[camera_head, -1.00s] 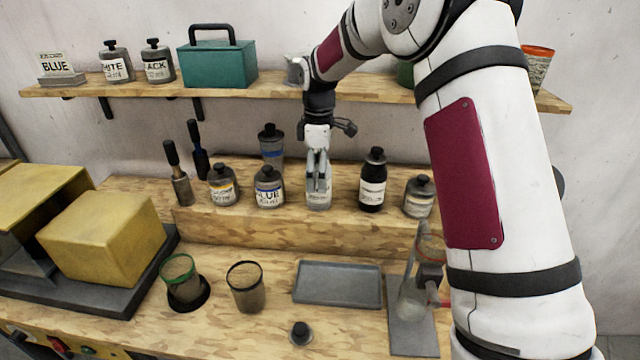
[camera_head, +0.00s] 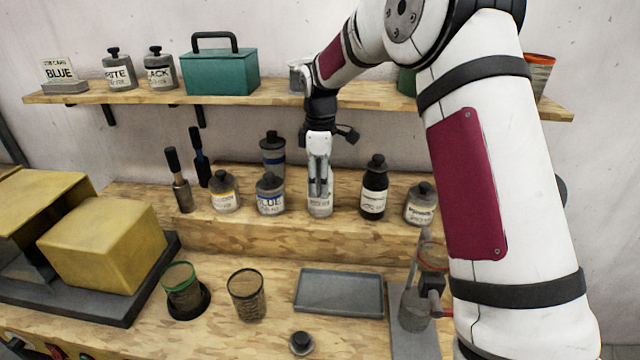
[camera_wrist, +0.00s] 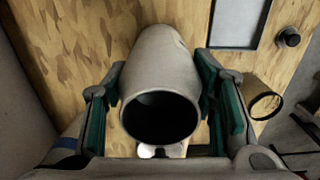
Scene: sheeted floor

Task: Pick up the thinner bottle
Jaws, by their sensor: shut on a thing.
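My gripper (camera_head: 319,180) points down at the raised wooden step, between the blue-label bottle and the dark bottle. It is shut on a pale grey bottle (camera_head: 320,207) with a printed label, mostly covered by the fingers in the head view. In the wrist view this bottle (camera_wrist: 160,85) lies between the two green-padded fingers, its dark round open mouth facing the camera. I cannot tell whether its base touches the step. The dark bottle (camera_head: 374,190) with a black cap and white label stands upright to the right, apart from my gripper.
A squat bottle (camera_head: 421,205) stands at right. A grey tray (camera_head: 340,309) and a loose black cap (camera_head: 301,343) lie below. The shelf (camera_head: 280,98) runs above.

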